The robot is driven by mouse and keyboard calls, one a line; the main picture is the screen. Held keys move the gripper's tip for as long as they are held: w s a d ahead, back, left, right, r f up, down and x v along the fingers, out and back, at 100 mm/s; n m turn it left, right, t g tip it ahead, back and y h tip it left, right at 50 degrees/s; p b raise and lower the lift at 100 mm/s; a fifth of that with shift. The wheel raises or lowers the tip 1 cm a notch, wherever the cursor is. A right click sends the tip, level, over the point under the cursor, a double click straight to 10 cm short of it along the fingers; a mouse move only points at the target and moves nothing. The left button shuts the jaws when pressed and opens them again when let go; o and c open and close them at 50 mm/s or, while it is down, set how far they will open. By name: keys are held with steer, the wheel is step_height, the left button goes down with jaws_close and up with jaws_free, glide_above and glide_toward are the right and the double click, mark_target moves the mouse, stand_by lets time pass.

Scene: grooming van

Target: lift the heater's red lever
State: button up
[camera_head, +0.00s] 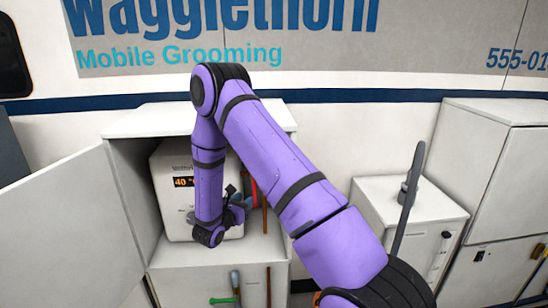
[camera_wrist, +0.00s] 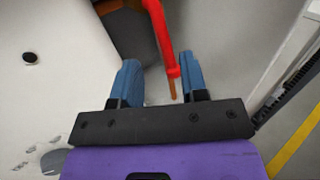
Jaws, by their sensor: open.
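The heater (camera_head: 166,218) is a white box with an orange "40" display, standing inside an open cabinet. Its red lever (camera_wrist: 161,32) runs down from the top of the wrist view, its lower end between my fingers. In the head view a bit of red (camera_head: 254,190) shows just right of my gripper. My gripper (camera_wrist: 158,62) is open, its two blue fingers apart on either side of the lever's lower end. A gap shows on the left; contact on the right is unclear. In the head view my gripper (camera_head: 237,208) is at the heater's right side, partly hidden by my arm.
The cabinet door (camera_head: 75,235) stands open on the left. A thin brown pipe (camera_head: 265,210) runs right of the heater. A green-handled valve (camera_head: 222,300) sits below. A low white cabinet (camera_head: 385,195) and a taller one (camera_head: 490,160) stand right.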

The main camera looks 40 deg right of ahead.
steer(key=s+a+r+m+g+y, duration=0.1)
steer(key=s+r+m+g+y, duration=0.2)
steer(key=s+r+m, duration=0.4)
steer(key=s+a+r+m+g+y, duration=0.2)
steer(key=s+r+m+g+y, duration=0.2)
steer(key=s+r+m, duration=0.4)
steer(key=shift+s+r+g, duration=0.8)
steer(key=shift+s+r, duration=1.45)
steer(key=shift+r, duration=2.5)
steer(key=shift+a, duration=0.1)
